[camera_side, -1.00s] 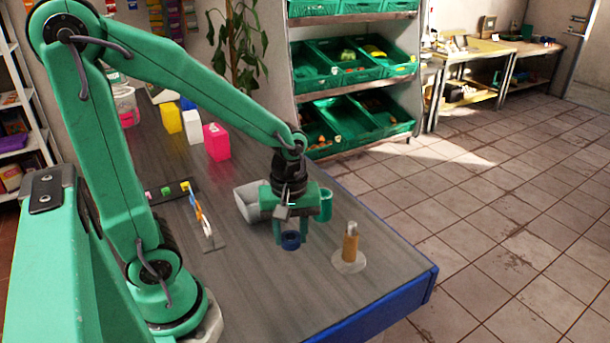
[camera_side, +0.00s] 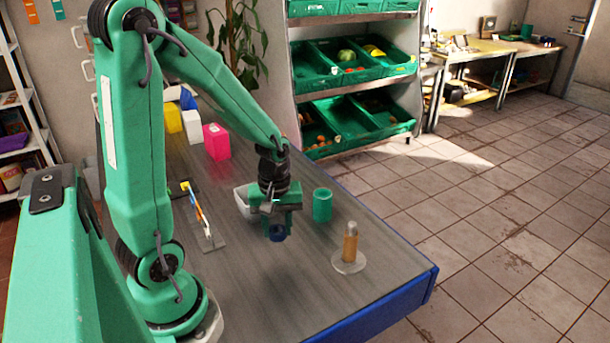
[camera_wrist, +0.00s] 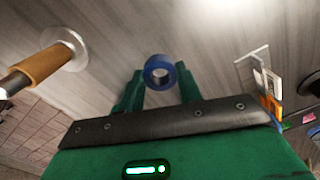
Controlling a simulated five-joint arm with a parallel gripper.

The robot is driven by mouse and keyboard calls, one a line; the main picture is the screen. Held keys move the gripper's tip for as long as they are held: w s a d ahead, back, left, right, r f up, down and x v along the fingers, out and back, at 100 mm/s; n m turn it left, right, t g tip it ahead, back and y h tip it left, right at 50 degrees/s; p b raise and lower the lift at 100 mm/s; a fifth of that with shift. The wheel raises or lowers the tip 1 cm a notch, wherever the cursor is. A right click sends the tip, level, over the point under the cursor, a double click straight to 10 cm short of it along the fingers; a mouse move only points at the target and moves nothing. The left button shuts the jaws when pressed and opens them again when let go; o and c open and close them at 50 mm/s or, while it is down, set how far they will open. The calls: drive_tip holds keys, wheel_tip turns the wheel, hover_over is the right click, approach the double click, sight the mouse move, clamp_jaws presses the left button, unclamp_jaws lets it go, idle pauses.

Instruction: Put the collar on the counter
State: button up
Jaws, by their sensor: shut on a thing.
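The collar (camera_side: 277,233) is a small dark blue ring. My gripper (camera_side: 277,226) is shut on it and holds it above the grey counter (camera_side: 300,280); I cannot tell the exact height. In the wrist view the collar (camera_wrist: 160,72) sits between the two green fingers (camera_wrist: 158,88), with its hole facing the camera. Below it the counter (camera_wrist: 205,40) is bare.
A peg with an orange-brown sleeve on a clear round base (camera_side: 349,250) stands to the right. A flat stand with coloured pieces (camera_side: 205,228) lies left. The counter's front middle is clear.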

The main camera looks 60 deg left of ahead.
sight(274, 246)
drive_tip(key=a+f, duration=0.2)
drive_tip(key=a, duration=0.1)
drive_tip(key=shift+w+a, duration=0.2)
drive_tip(key=shift+a, duration=0.05)
drive_tip(key=shift+f, duration=2)
drive_tip(key=shift+f, duration=0.15)
drive_tip(key=o, duration=1.1)
drive_tip(key=shift+r, duration=0.2)
wheel_tip(274, 246, up, 12)
